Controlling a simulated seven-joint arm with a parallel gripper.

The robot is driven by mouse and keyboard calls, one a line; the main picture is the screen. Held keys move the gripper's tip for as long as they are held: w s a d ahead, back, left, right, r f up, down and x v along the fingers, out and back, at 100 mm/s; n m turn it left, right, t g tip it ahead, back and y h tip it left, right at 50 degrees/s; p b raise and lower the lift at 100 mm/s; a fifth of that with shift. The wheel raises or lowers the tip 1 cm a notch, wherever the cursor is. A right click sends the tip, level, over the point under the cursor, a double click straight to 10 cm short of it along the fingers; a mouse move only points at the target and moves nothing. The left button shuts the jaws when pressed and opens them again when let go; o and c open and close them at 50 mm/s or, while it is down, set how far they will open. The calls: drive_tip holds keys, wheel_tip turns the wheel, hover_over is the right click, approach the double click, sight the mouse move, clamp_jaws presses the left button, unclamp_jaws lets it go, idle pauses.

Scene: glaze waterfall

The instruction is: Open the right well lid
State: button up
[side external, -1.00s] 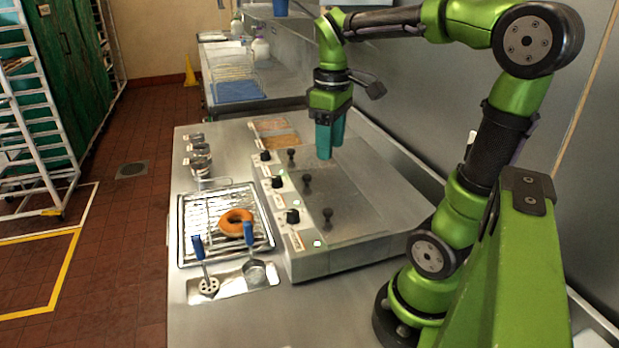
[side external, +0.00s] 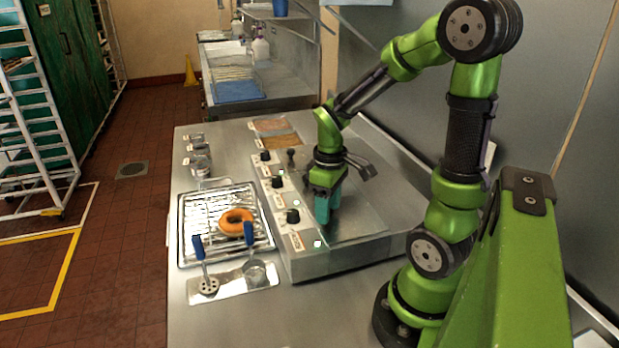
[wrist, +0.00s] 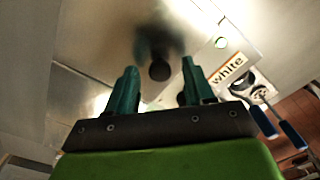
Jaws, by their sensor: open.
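The well unit (side external: 362,228) is a steel box with lids on top. Its nearest lid (wrist: 100,35), at the unit's right end by the "white" label (wrist: 228,70), lies flat and closed. That lid's black knob (wrist: 158,70) shows between my fingertips in the wrist view; in the side view my fingers hide it. My gripper (side external: 323,220) is open, pointing down over this lid, and it also shows in the wrist view (wrist: 159,66). I cannot tell whether the fingers touch the knob. The far lid's knob (side external: 291,155) is upright; the middle one is hidden.
A wire rack tray (side external: 188,238) with an orange ring doughnut (side external: 237,221) stands left of the unit. Two blue-handled tools (side external: 200,250) lie on a small steel tray (side external: 234,288) in front of it. Control dials (side external: 293,216) line the unit's left face. Small containers (side external: 198,160) stand farther back.

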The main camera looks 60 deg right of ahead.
clamp_jaws()
idle(0.3)
drive_tip(key=s+d, duration=1)
drive_tip(key=shift+s+d, duration=0.15)
drive_tip(key=shift+d, duration=0.15)
unclamp_jaws()
drive_tip(key=shift+a, duration=0.1)
wheel_tip(320, 180, up, 17)
